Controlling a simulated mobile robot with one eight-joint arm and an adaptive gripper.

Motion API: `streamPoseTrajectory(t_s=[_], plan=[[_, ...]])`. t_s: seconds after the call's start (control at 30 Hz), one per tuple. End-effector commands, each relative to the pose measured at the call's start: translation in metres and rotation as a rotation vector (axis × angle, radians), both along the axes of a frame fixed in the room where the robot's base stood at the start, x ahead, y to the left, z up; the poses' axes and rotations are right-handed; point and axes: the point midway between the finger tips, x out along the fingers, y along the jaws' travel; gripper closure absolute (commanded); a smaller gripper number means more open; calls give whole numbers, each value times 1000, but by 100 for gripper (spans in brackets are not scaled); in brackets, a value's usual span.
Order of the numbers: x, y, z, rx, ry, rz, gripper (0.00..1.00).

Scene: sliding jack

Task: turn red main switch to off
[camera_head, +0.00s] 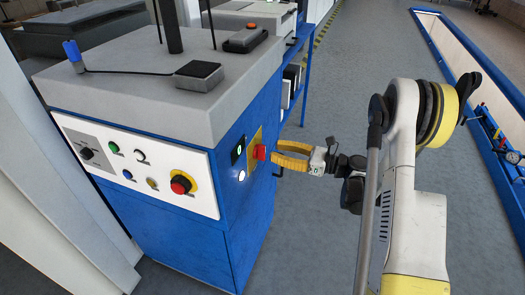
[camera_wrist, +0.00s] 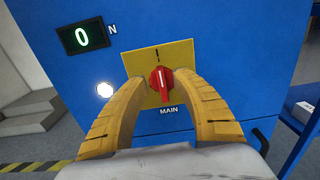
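The red main switch (camera_wrist: 161,84) is a rotary knob on a yellow plate (camera_wrist: 141,60), with "MAIN" printed below it. Its white mark stands vertical in the wrist view, in line with a black mark above. In the head view the red switch (camera_head: 260,152) sits on the blue side of the cabinet. My gripper (camera_wrist: 158,76) has two yellow fingers, one on each side of the knob, spread apart. The fingertips are close to the knob, and I cannot tell whether they touch it. In the head view my gripper (camera_head: 276,153) reaches the switch from the right.
A lit display (camera_wrist: 82,36) reads 0 above a glowing white button (camera_wrist: 104,90). The blue cabinet's (camera_head: 240,215) white front panel (camera_head: 140,165) carries several buttons, including a red emergency knob (camera_head: 181,185). Grey floor (camera_head: 310,230) is clear right of the cabinet.

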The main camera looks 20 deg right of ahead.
Motion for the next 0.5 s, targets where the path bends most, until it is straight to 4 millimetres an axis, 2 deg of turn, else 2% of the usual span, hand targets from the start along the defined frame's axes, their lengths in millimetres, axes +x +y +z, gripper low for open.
streamPoseTrajectory(t_s=[0.03, 0.2, 0.5], plan=[[6, 10, -3, 0, 0, 4, 67], [22, 31, -2, -1, 0, 2, 67], [32, 43, 0, -2, -1, 0, 67]])
